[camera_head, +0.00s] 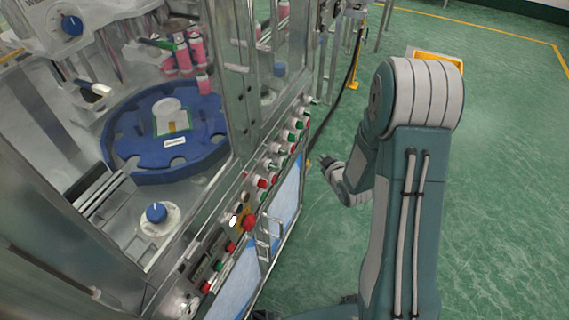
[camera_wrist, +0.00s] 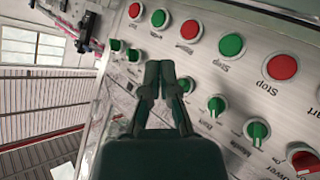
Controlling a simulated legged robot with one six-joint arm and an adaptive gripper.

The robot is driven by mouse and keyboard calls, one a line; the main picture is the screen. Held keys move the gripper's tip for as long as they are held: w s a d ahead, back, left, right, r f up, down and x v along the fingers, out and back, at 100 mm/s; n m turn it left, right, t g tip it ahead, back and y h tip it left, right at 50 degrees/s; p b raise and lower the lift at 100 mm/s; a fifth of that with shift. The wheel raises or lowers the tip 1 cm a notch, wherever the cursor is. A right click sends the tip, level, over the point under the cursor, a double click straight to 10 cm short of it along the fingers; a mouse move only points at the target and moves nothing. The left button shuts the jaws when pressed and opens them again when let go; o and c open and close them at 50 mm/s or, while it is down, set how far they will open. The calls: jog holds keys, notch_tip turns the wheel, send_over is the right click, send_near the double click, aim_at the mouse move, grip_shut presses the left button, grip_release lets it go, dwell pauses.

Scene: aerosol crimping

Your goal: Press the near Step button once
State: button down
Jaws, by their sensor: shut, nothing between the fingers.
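My gripper (camera_head: 328,163) is in front of the machine's control panel, to its right in the head view. In the wrist view its fingers (camera_wrist: 159,68) are together and empty, pointing toward the row of round buttons. A green button (camera_wrist: 231,45) has a label beside it that seems to read "Step". A second green button (camera_wrist: 158,18) sits farther up the row; its label is too small to read. Red buttons (camera_wrist: 281,67) and (camera_wrist: 190,30) alternate with them. The fingertips appear below the row in the picture; I cannot tell whether they touch the panel.
Green rotary knobs (camera_wrist: 257,130) run along a second row, with a red knob (camera_wrist: 305,158) at lower right. A red mushroom button (camera_head: 249,223) sticks out of the panel, near a metal handle (camera_head: 268,240). A blue turntable (camera_head: 150,178) is behind glass. The green floor is open at right.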

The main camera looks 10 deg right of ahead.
aim_at(283, 163)
notch_tip(283, 163, down, 6)
jog(key=s+t+y, duration=0.1)
jog(key=shift+s+a+n, duration=0.25)
jog(key=shift+a+n, duration=0.1)
jog(key=shift+n, duration=0.05)
jog(key=shift+f, duration=0.1)
jog(key=w+a, duration=0.5)
jog(key=a, duration=0.2)
jog(key=shift+a, duration=0.2)
dwell(1.5)
jog(key=shift+w+a, duration=0.15)
jog(key=shift+a, duration=0.15)
